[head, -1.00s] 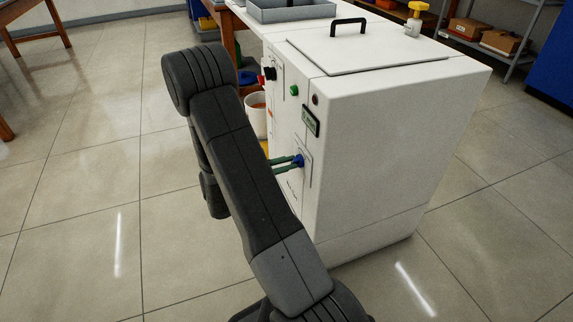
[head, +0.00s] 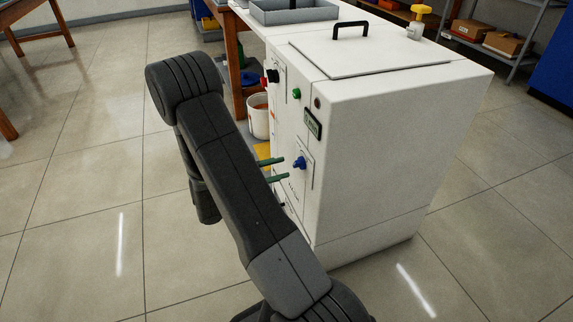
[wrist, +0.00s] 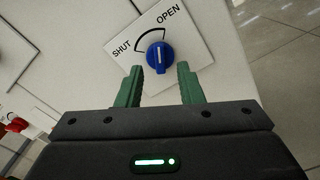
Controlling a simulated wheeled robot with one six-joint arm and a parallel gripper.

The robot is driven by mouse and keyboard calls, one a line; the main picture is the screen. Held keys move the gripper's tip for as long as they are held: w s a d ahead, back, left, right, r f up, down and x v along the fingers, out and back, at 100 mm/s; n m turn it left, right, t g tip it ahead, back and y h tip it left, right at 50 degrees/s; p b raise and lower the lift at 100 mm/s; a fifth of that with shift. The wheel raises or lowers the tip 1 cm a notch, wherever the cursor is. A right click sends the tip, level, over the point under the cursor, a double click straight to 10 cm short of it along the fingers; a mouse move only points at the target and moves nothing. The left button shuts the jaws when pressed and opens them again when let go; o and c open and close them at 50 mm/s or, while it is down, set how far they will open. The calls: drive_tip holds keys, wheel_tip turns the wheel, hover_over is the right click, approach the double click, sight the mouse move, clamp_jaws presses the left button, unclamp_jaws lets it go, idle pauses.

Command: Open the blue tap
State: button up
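The blue tap (head: 299,162) is a small knob on the white machine's front panel. In the wrist view, the blue tap (wrist: 160,58) sits on a white plate (wrist: 188,48) marked SHUT at left and OPEN at upper right, with an arc between. The tap's white line points up, towards the OPEN end of the arc. My gripper (head: 285,168) has green fingers, spread apart with nothing between them. In the wrist view, my gripper (wrist: 160,80) is lined up with the tap, one fingertip to each side and short of it. The fingers look clear of the tap.
The white machine (head: 375,120) also has a green button (head: 297,94), a small display (head: 313,124) and a black knob (head: 272,76). A red knob (wrist: 17,124) shows at left in the wrist view. A white bucket (head: 258,122) stands behind my arm. Floor is clear at left.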

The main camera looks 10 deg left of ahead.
drive_tip(key=p+v, duration=0.2)
drive_tip(key=v, duration=0.8)
drive_tip(key=shift+s+a, duration=0.1)
idle(1.8)
